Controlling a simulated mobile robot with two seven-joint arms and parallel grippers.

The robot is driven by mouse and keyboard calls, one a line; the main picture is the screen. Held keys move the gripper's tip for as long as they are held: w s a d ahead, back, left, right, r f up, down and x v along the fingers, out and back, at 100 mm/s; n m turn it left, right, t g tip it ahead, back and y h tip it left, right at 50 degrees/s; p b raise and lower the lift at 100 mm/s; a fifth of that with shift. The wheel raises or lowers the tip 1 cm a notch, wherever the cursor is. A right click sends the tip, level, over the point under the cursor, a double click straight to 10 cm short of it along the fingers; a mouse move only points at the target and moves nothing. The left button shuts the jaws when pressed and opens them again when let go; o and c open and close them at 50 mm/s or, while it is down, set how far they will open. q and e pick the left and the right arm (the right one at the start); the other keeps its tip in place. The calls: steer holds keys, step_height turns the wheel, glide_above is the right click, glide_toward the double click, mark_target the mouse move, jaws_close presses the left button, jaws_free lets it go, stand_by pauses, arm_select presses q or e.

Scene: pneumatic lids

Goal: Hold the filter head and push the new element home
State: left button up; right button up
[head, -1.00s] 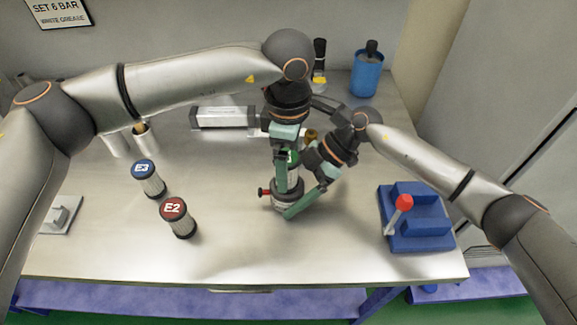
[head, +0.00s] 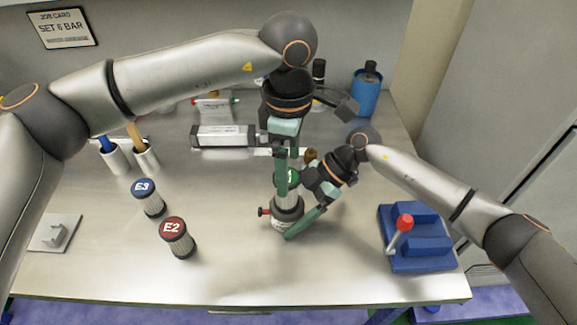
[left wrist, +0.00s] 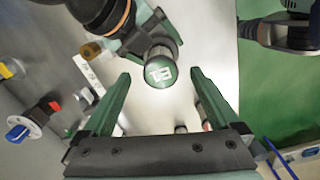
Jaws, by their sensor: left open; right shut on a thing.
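The element E1 with its green cap (head: 291,178) stands upright in the dark filter head (head: 288,209), with a pale stretch of its body showing between cap and head. How deep it sits I cannot tell. My right gripper (head: 303,222) is shut on the filter head from the right; a finger hides part of it. My left gripper (head: 287,165) is open, pointing down above and around the cap in the head view. In the left wrist view the green cap (left wrist: 160,74) lies between the two spread fingers (left wrist: 160,80), apart from both.
A blue fixture with a red-knobbed lever (head: 415,240) is at the right. The front bench is clear.

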steer(key=shift+s+d+f, duration=0.1)
steer(key=shift+f, duration=0.2)
arm_select(q)
step_height(320, 180, up, 11)
steer(key=shift+f, duration=0.15)
arm_select(e)
steer(key=o, duration=0.9)
arm_select(q)
steer(key=shift+s, duration=0.1)
arm_select(e)
steer(key=shift+o, duration=0.2)
steer(key=shift+r, duration=0.1)
steer(key=shift+r, duration=0.2)
